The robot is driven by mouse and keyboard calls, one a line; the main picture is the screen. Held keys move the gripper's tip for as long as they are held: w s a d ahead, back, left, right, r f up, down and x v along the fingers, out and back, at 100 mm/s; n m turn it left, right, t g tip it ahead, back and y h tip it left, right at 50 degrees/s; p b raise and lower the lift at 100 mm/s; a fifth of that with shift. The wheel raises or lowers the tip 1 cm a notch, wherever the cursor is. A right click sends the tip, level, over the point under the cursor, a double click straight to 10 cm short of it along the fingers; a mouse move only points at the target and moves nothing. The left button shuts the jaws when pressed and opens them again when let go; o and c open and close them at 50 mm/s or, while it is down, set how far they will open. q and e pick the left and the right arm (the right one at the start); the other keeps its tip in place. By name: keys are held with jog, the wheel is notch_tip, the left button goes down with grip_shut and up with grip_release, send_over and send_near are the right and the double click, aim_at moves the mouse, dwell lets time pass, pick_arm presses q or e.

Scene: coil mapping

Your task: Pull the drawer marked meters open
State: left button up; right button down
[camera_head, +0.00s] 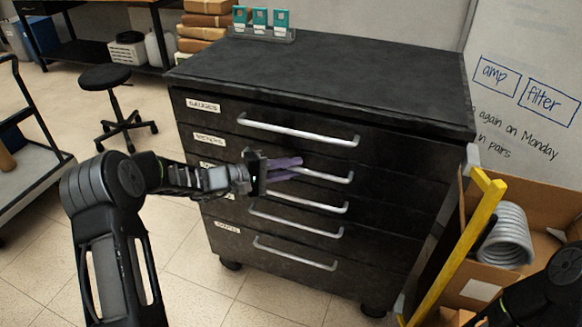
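A black cabinet (330,65) has several stacked drawers with long silver handles. The top label looks like "gauges". The drawer below it (222,129) has a label (209,140) that seems to read "meters", and it looks closed. Its handle (332,177) shows on the right, while its left end is hidden by my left gripper (298,167). That gripper's purple fingers lie at the left part of this handle, close together. I cannot tell whether they hold the handle or are apart. My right gripper is out of view; only a dark arm part shows at bottom right.
Teal boxes (260,20) stand on the cabinet top. A yellow frame (462,240) and a cardboard box with a grey coil (505,237) stand close on the right. A black stool (105,78) and a cart (30,175) are on the left. Tiled floor lies open in front.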

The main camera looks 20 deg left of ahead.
pick_arm(q)
grip_shut()
dwell(1.4)
